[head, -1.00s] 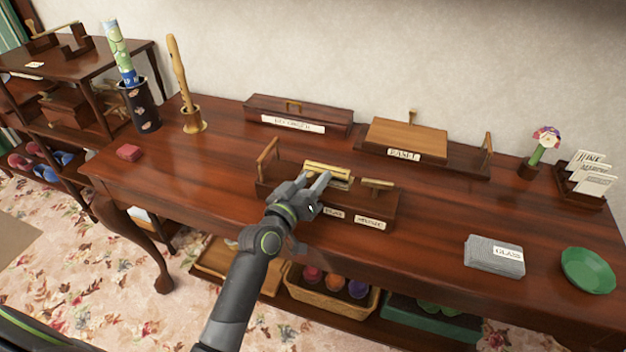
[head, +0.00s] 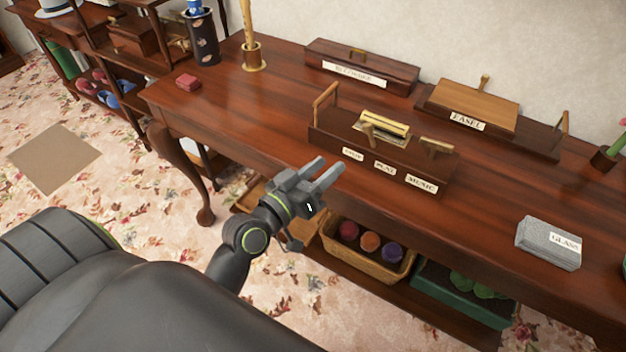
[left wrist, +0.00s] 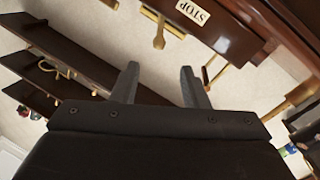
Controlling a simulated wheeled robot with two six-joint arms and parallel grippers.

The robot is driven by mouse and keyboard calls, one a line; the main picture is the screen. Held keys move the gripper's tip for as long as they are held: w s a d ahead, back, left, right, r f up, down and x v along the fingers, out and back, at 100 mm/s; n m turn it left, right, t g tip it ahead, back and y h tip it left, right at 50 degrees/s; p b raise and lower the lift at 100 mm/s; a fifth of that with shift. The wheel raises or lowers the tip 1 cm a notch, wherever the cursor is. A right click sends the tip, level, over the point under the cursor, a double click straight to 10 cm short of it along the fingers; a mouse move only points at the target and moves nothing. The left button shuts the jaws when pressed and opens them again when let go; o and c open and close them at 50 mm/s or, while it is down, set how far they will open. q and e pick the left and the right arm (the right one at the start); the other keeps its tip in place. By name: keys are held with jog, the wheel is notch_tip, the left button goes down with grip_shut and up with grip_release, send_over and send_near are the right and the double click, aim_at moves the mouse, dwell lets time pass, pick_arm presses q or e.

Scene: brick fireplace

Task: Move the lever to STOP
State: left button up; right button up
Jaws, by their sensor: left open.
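A dark wooden music box (head: 330,137) stands on the long table, with a brass cylinder (head: 385,122) on top. Small labels run along its front: the left one (head: 352,154) reads STOP, then PLAY (head: 385,168) and MUSIC (head: 421,185). A brass lever (head: 369,133) stands near the cylinder; I cannot tell its exact setting. In the left wrist view the STOP label (left wrist: 193,12) and a brass T-shaped piece (left wrist: 160,30) show at the top. My left gripper (head: 331,165) is open and empty, in front of the box's left end, apart from it. My right gripper is out of view.
A recorder box (head: 385,75) and an easel box (head: 490,105) stand behind. A grey GLASS stack (head: 548,243) lies to the right. A basket of coloured balls (head: 368,262) sits on the shelf below.

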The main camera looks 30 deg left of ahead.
pick_arm(q)
jog(key=v, duration=0.2)
jog(key=shift+s+a, duration=0.1)
jog(key=shift+s, duration=0.3)
